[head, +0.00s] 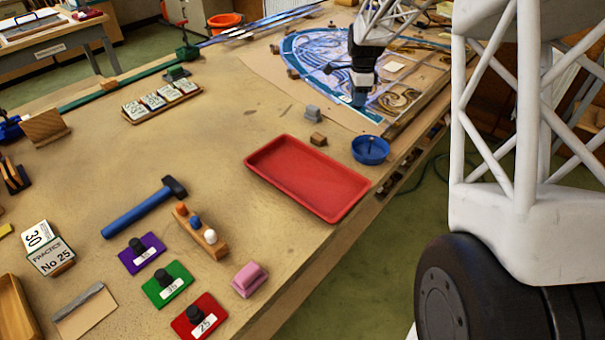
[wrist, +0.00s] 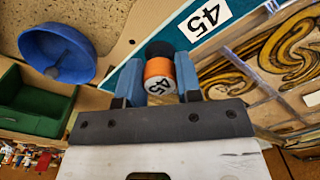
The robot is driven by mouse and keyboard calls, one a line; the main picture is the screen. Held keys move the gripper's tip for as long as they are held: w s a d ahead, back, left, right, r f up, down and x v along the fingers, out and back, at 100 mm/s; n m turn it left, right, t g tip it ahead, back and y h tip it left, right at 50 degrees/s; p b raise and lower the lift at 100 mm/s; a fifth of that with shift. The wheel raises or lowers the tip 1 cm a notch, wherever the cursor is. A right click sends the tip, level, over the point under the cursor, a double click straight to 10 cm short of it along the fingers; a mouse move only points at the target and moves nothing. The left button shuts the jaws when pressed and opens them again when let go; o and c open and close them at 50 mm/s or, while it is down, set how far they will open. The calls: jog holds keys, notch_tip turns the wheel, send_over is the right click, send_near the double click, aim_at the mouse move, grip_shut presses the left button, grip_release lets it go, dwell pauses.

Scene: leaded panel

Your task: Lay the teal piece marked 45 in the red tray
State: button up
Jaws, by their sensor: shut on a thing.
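The teal piece (wrist: 160,27) carries a white label reading 45, and a knob (wrist: 160,78) with an orange band and a white 45 end stands on it. My gripper (wrist: 158,70) is shut on this knob, one blue finger at each side. In the head view my gripper (head: 362,98) is at the near corner of the leaded panel (head: 300,62), with the teal piece (head: 343,112) under it. I cannot tell whether the piece is lifted or lying. The red tray (head: 307,177) is empty, nearer on the bench.
A blue round dish (head: 370,150) stands between panel and tray, near the bench edge. Small grey (head: 313,113) and brown (head: 318,139) blocks lie by the tray's far side. A hammer (head: 145,206) and several knobbed plates lie to the left.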

jog(key=shift+r, duration=0.1)
jog(key=n, duration=0.1)
jog(key=w+a+r+n, duration=0.1)
jog(key=n, duration=0.1)
jog(key=r+n, duration=0.1)
jog(key=shift+w+a+n, duration=0.2)
jog(key=shift+a+n, duration=0.15)
jog(key=shift+n, duration=0.05)
jog(key=n, duration=0.2)
jog(key=w+a+r+n, duration=0.1)
jog(key=a+r+n, duration=0.1)
jog(key=n, duration=0.1)
jog(key=shift+w+r+n, duration=0.2)
jog(key=shift+n, duration=0.1)
jog(key=s+a+n, duration=0.2)
jog(key=s+a, duration=0.7)
jog(key=s+a+f+m, duration=0.2)
jog(key=s+m, duration=0.3)
jog(key=s, duration=0.4)
jog(key=s+a+f+m, duration=0.2)
jog(key=s+a+m, duration=0.2)
jog(key=s, duration=0.5)
jog(key=shift+f+m, duration=0.15)
jog(key=shift+m, duration=0.45)
jog(key=shift+s, duration=0.1)
